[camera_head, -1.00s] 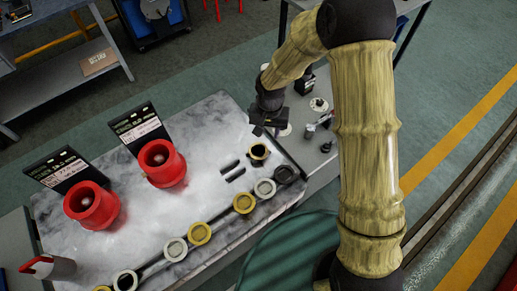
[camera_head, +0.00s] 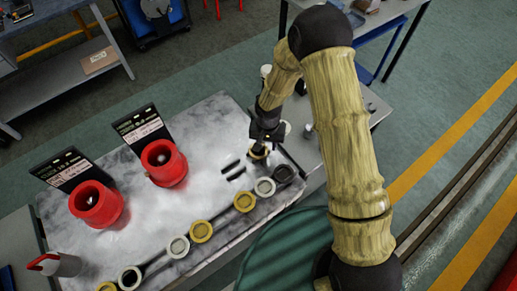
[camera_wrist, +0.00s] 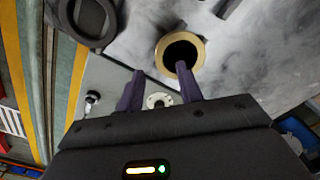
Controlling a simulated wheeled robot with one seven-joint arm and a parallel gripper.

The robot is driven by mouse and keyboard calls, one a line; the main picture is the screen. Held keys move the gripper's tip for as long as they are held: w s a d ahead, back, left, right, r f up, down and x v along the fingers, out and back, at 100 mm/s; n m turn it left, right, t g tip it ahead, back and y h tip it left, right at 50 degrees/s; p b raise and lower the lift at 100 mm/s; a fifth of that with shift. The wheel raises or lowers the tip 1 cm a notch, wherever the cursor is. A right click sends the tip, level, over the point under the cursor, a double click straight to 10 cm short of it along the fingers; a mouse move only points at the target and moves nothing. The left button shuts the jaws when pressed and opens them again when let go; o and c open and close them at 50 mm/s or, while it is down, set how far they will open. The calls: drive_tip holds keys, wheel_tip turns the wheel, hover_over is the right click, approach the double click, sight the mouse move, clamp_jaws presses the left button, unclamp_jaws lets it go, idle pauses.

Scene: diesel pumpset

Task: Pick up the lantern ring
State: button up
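A short brass ring (camera_head: 257,155) with a dark round opening stands by itself near the right edge of the grey table. It looks like the lantern ring, but several similar rings lie nearby. My gripper (camera_head: 266,136) is right above it and partly hides it. In the wrist view the brass ring (camera_wrist: 194,43) lies just beyond the fingertips. My gripper (camera_wrist: 158,69) is open there with nothing between its fingers. The right fingertip overlaps the near edge of the opening; I cannot tell whether it touches.
A row of brass, pale and dark rings (camera_head: 244,202) runs along the table's near edge. Two red cups (camera_head: 108,212) (camera_head: 175,174) stand on the left before black signs (camera_head: 139,124). Dark slotted pieces (camera_head: 233,170) lie beside the ring. A side table (camera_head: 305,150) adjoins on the right.

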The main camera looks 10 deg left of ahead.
sight(266, 152)
drive_tip(key=shift+s+a+f+p, duration=0.1)
drive_tip(key=shift+f+p, duration=0.45)
drive_tip(key=shift+f, duration=1.15)
clamp_jaws()
